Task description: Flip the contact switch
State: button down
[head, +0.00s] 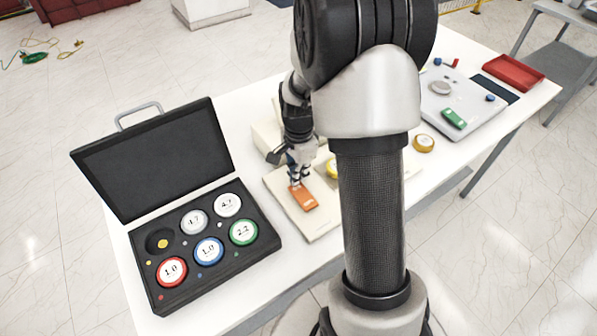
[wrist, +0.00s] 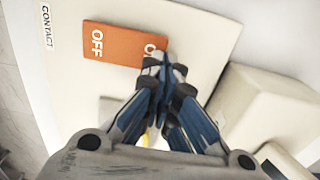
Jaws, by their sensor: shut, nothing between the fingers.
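The contact switch is an orange rocker (head: 303,197) on a cream panel (head: 325,226) on the table. In the wrist view the orange rocker (wrist: 112,46) reads "OFF" at its left end, with a partly covered "O" at its right end. A "CONTACT" label (wrist: 47,27) is on the panel beside it. My gripper (head: 296,183) is shut and empty, pointing down at the rocker's far end. In the wrist view its fingertips (wrist: 165,62) overlap the rocker's right end. I cannot tell whether they touch it.
An open black case (head: 262,253) with several coloured, numbered discs stands left of the panel. Cream blocks (wrist: 262,115) rise close beside my gripper. A yellow disc (head: 423,143), a grey plate (head: 487,123) and a red tray (head: 514,73) lie to the right.

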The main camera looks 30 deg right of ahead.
jog(key=shift+w+f+g+p, duration=0.15)
jog(key=shift+f+g+p, duration=0.2)
jog(key=shift+g+p, duration=0.25)
jog(key=shift+w+f, duration=0.1)
jog(key=shift+r+p, duration=0.6)
jog(key=shift+r, duration=0.2)
